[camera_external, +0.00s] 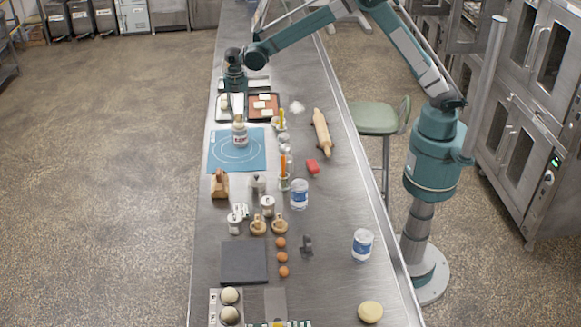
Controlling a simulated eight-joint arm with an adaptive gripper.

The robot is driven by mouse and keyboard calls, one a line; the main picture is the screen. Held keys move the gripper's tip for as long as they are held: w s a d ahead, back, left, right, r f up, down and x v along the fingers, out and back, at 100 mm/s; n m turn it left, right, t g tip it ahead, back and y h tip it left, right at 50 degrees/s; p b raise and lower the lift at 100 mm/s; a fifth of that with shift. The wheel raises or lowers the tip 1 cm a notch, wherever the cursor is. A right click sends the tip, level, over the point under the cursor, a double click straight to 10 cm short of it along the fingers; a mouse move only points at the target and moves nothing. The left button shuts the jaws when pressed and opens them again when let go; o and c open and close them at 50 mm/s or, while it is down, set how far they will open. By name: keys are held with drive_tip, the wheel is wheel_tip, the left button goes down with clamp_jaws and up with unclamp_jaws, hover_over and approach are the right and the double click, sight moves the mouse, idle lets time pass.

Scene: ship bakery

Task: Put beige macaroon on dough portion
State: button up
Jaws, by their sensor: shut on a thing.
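My gripper (236,92) is at the far end of the steel table, pointing down over a grey tray (236,115). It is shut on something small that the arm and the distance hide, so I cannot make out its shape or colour. A pale lump (224,102) shows on the tray just below and left of the gripper. Two pale round dough-like balls (229,295) lie at the near left end of the table. A larger flat beige round piece (370,312) lies at the near right. I cannot tell for sure which piece is the macaroon.
Candle holders, jars and eggs (281,257) crowd the middle.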

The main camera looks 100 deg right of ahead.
drive_tip(key=shift+f, duration=0.2)
drive_tip(key=shift+o, duration=1.1)
drive_tip(key=shift+f, duration=0.1)
drive_tip(key=o, duration=0.5)
drive_tip(key=shift+c, duration=0.2)
drive_tip(key=shift+r, duration=0.2)
wheel_tip(320, 180, up, 12)
drive_tip(key=b, duration=0.1)
